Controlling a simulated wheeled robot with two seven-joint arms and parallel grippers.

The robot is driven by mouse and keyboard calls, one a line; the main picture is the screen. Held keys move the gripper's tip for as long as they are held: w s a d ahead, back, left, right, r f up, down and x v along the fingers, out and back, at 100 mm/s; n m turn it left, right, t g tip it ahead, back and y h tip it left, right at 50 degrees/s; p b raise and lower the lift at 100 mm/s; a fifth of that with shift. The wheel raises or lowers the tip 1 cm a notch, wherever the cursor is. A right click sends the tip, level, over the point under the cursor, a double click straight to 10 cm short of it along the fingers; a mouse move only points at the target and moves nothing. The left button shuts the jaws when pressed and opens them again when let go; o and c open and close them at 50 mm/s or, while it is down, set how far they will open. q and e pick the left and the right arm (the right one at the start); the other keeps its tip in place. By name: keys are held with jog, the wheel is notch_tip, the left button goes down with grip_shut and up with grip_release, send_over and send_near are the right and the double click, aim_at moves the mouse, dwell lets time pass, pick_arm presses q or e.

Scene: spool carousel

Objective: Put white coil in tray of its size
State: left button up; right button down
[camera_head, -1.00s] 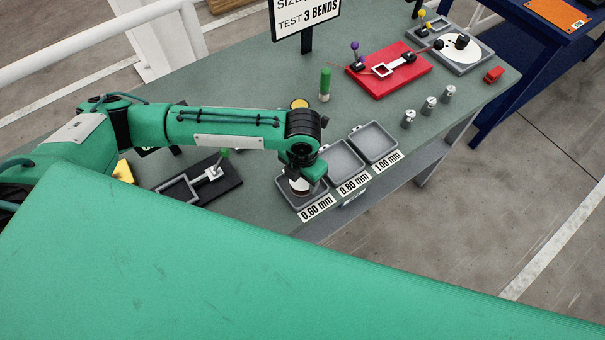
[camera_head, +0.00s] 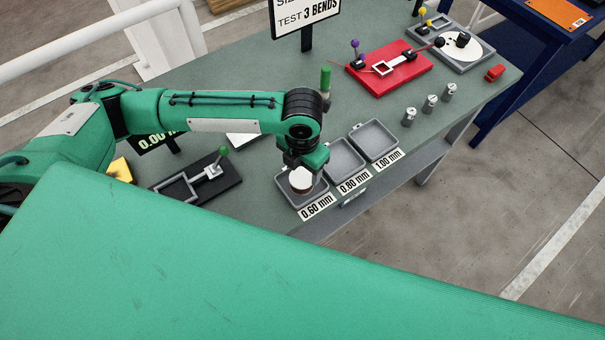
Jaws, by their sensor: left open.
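The white coil (camera_head: 301,181) sits in the grey tray labelled 0.60 mm (camera_head: 290,201), with its pale top showing and a darker side below. My left gripper (camera_head: 304,166) is open just above and behind the coil, its fingers partly hidden by its own body. The 0.80 mm tray (camera_head: 345,160) and the 1.00 mm tray (camera_head: 375,141) stand to the right and look empty. My right gripper is not in view.
Several small metal cylinders (camera_head: 429,104) stand right of the trays. A red fixture (camera_head: 390,70), a green-topped post (camera_head: 325,80) and a black fixture (camera_head: 197,182) stand on the bench. The sign (camera_head: 305,20) rises at the back.

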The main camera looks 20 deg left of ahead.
aim_at(302, 176)
pick_arm(q)
notch_tip(302, 176, up, 8)
jog(key=b, duration=0.1)
jog(key=shift+f, duration=0.15)
dwell(0.5)
